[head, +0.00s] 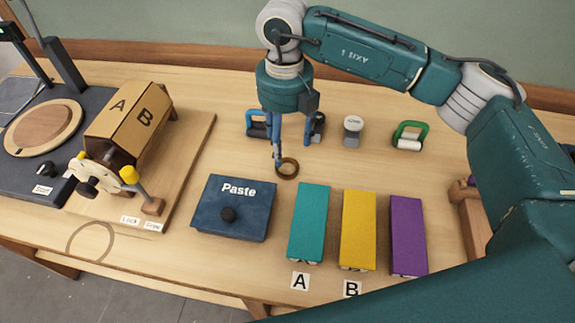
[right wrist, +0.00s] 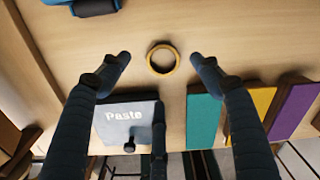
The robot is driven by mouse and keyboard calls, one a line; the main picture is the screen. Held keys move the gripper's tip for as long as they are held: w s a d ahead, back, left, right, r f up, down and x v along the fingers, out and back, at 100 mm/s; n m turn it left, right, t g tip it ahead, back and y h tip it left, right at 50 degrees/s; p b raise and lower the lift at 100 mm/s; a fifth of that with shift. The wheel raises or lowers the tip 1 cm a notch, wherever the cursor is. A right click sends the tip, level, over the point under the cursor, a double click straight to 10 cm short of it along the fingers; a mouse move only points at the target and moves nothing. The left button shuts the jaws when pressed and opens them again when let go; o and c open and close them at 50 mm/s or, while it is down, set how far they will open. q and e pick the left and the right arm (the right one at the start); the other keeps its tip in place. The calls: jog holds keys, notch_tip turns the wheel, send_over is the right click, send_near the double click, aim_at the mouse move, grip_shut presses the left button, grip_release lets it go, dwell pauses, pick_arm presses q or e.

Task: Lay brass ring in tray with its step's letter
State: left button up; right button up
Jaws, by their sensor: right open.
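The brass ring (head: 287,168) lies flat on the table behind the Paste box and the teal box. It also shows in the right wrist view (right wrist: 162,58), between and apart from the fingertips. My right gripper (head: 292,158) is open and empty, pointing down over the ring. It shows in the right wrist view too (right wrist: 160,60). Teal (head: 310,222), yellow (head: 358,230) and purple (head: 407,235) boxes stand side by side. A card A (head: 300,281) lies before the teal one and a card B (head: 352,288) before the yellow one. My left gripper is not in view.
A dark blue Paste box (head: 235,208) with a knob stands left of the teal box. A wooden block lettered A and B (head: 130,118) sits in a fixture at left.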

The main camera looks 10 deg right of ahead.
aim_at(286, 169)
jog(key=shift+f, duration=0.85)
notch_tip(286, 169, down, 4)
jog(key=shift+s+d+f+p, duration=0.1)
jog(key=shift+s+d+p, duration=0.05)
jog(key=shift+p, duration=1)
jog(key=shift+f, duration=0.6)
jog(key=c, duration=1.3)
jog(key=shift+r, duration=0.2)
